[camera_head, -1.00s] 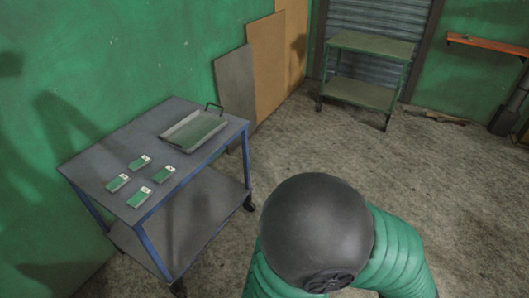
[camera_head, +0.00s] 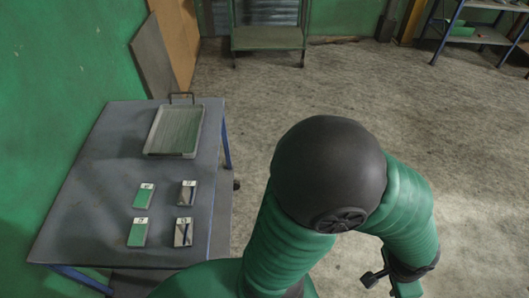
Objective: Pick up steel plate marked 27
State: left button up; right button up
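Several small plates with white number labels lie flat on the blue-grey cart. Two look green: a far left plate (camera_head: 144,196) and a near left plate (camera_head: 138,233). Two look bare grey with dark reflections: a far right plate (camera_head: 187,195) and a near right plate (camera_head: 183,233). The numbers are too small to read, so I cannot tell which is 27.
The cart top (camera_head: 85,215) has a shallow metal tray (camera_head: 174,131) with a handle at its far end. A green wall borders the cart's left. A green cart (camera_head: 267,38) and a blue-framed shelf (camera_head: 485,35) stand farther back. Concrete floor lies clear to the right.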

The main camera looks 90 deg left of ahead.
aim_at(139, 230)
jog(key=k+u, duration=0.35)
jog(key=k+j+u, duration=0.15)
jog(key=k+u, duration=0.15)
jog(key=k, duration=0.15)
jog(key=k+j+u, duration=0.2)
jog(key=k+u, duration=0.15)
jog(key=u, duration=2.45)
jog(key=j, duration=0.1)
